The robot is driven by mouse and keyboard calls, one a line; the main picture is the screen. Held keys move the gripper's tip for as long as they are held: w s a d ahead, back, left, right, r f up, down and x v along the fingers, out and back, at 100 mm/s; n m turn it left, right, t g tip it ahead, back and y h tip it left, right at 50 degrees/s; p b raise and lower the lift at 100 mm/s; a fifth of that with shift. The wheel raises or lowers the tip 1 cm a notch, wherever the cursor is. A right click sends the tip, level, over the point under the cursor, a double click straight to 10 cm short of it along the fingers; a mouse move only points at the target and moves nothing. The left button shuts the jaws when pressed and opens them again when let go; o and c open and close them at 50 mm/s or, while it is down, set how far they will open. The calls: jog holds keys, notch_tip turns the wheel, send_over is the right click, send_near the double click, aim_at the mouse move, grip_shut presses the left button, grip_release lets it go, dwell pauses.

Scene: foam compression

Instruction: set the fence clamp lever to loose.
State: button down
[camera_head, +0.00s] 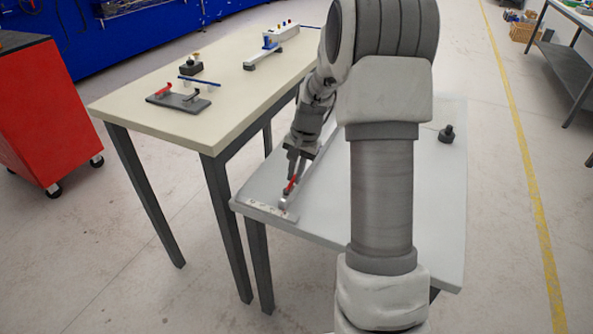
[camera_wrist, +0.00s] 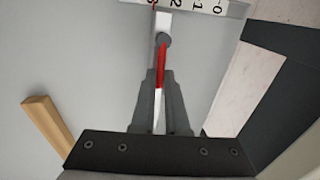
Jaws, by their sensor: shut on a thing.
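The fence clamp lever (camera_head: 289,187) is a thin red handle near the front left corner of the grey table. In the wrist view the lever (camera_wrist: 160,64) runs from a round grey pivot (camera_wrist: 163,40) back between my fingers. My gripper (camera_head: 291,178) points down at it, and in the wrist view my gripper (camera_wrist: 159,80) is closed on the lever from both sides. A pale fence bar (camera_wrist: 163,20) shows beyond the pivot. A white scale with numbers (camera_head: 268,212) lies along the table's left front edge; the scale also shows in the wrist view (camera_wrist: 205,5).
A wooden strip (camera_wrist: 48,122) lies to the left in the wrist view. A dark knobbed object (camera_head: 446,134) stands at the right on the grey table (camera_head: 425,215). A cream table (camera_head: 150,105) with small fixtures adjoins on the left. My arm hides the middle of the grey table.

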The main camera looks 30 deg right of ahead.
jog(key=shift+w+n, duration=0.1)
jog(key=shift+n, duration=0.2)
jog(key=c, duration=0.9)
grip_release()
jog(key=r+p, duration=0.1)
jog(key=r, duration=0.4)
jog(key=s+d+r+p, duration=0.1)
jog(key=r+p, duration=0.1)
jog(key=r, duration=0.4)
jog(key=s+d+r+p, duration=0.1)
jog(key=r, duration=0.5)
jog(key=shift+s+d+p, duration=0.1)
jog(key=shift+s+p, duration=0.15)
jog(key=shift+p, duration=0.1)
